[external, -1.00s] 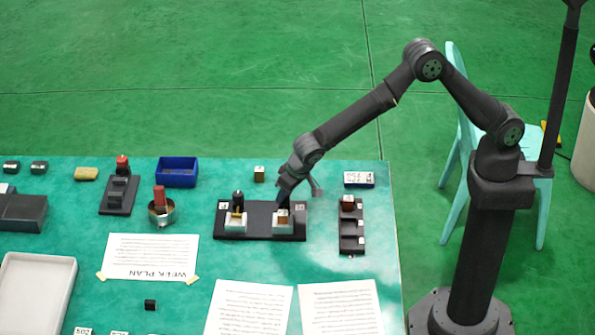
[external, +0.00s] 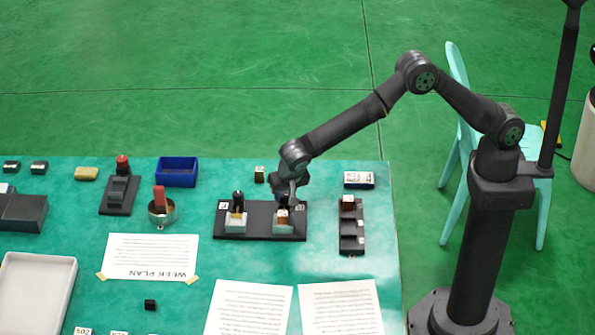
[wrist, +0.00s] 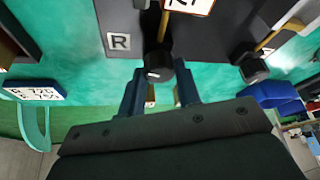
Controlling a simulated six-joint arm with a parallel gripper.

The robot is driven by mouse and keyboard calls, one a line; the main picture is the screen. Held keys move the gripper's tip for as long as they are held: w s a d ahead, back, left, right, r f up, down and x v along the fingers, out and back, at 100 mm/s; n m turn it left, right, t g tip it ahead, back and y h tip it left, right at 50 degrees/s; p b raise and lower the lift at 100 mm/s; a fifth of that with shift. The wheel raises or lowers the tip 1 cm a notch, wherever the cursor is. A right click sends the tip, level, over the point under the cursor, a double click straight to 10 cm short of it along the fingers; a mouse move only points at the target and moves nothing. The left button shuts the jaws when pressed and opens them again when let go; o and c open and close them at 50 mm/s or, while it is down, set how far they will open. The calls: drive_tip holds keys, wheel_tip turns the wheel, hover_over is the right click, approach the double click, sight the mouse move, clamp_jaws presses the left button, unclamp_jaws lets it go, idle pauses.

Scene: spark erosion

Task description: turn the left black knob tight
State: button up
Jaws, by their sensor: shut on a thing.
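A dark plate (external: 260,232) carries two pale holders, each with a black knob at its back. In the external view the left knob (external: 238,196) stands free; it shows at the right of the wrist view (wrist: 254,68). The other knob (wrist: 157,67), beside a sign marked R (wrist: 119,41), sits between the fingers of my gripper (wrist: 160,76). My gripper (external: 285,196) is shut on this knob, over the plate's right station in the external view, where it mostly hides the knob. A labelled block (external: 283,215) sits in that station's holder (external: 284,227).
A dark rack (external: 351,238) is to the right, a round tin (external: 162,212) and blue bin (external: 177,171) to the left. Paper sheets (external: 250,308) lie in front.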

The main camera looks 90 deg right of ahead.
idle(0.3)
drive_tip(key=o, duration=1)
drive_tip(key=shift+c, duration=0.2)
drive_tip(key=v, duration=1.7)
drive_tip(key=shift+r, duration=0.25)
drive_tip(key=shift+s, duration=0.1)
drive_tip(key=x, duration=1.7)
drive_tip(key=shift+f, duration=0.25)
drive_tip(key=shift+r, duration=0.1)
